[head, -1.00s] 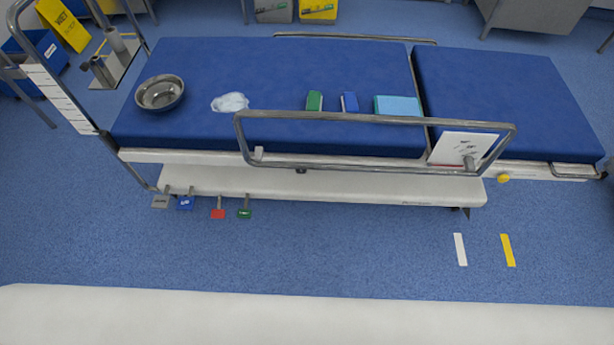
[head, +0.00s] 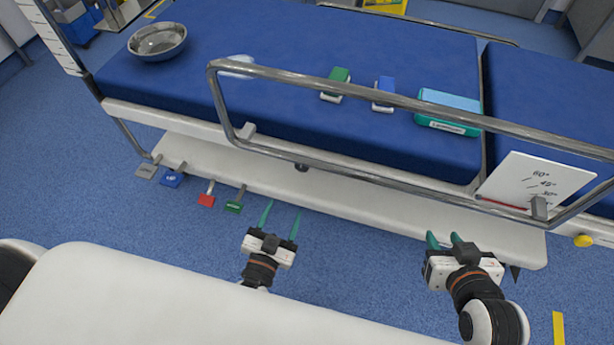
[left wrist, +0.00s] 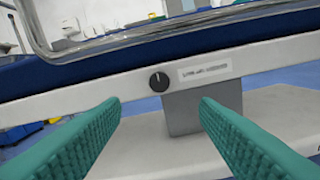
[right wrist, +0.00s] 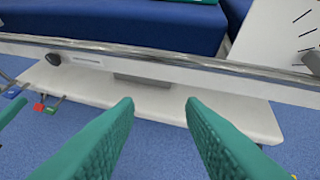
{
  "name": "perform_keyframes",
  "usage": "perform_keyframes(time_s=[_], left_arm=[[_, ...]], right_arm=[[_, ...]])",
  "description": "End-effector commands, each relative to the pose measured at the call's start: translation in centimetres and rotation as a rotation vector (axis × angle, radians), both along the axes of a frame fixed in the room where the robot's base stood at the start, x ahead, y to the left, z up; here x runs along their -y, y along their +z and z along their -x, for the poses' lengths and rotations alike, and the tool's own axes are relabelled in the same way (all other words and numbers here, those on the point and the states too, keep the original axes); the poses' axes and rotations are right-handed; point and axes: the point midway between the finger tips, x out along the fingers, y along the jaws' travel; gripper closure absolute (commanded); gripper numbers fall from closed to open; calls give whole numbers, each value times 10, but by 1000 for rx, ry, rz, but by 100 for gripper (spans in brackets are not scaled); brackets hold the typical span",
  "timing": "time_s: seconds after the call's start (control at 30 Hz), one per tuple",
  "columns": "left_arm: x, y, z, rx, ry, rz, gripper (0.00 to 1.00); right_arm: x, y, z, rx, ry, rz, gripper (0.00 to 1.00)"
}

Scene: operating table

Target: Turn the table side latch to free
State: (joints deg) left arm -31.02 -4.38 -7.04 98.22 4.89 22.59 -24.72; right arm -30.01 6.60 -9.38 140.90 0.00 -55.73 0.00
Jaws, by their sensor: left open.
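The side latch appears as a small dark round knob (head: 302,167) on the table's white side edge, below the metal guard rail. In the left wrist view the knob (left wrist: 159,82) has a pale mark near its top, and a label too blurred to read sits to its right. It also shows at the upper left of the right wrist view (right wrist: 53,59). My left gripper (head: 281,212) is open and empty, in front of and below the knob, apart from it. My right gripper (head: 444,238) is open and empty, further right near the table's lower white base.
The guard rail (head: 388,185) runs above the knob. Colored pedals, including a red one (head: 206,199) and a green one (head: 234,206), stick out at lower left. An angle card (head: 535,183) and a yellow knob (head: 583,241) are at right. A metal bowl (head: 157,42) sits on the table.

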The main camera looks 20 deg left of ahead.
Motion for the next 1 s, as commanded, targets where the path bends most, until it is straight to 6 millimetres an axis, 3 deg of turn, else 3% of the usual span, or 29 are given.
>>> perform_keyframes(time_s=[0.27, 0.6, 0.8, 1.0], left_arm=[[1, 1, -40, 7, 0, -1, 45], [3, 0, -99, 2, 1, 1, 45], [4, 0, -116, 1, 0, -1, 45], [4, 1, -119, 0, -1, -1, 45]], right_arm=[[-9, 21, -19, 174, 13, -41, 64], [-23, 70, -41, 499, 33, -120, 64], [-26, 87, -44, 601, 39, -145, 64], [-26, 92, -44, 626, 40, -152, 64]])
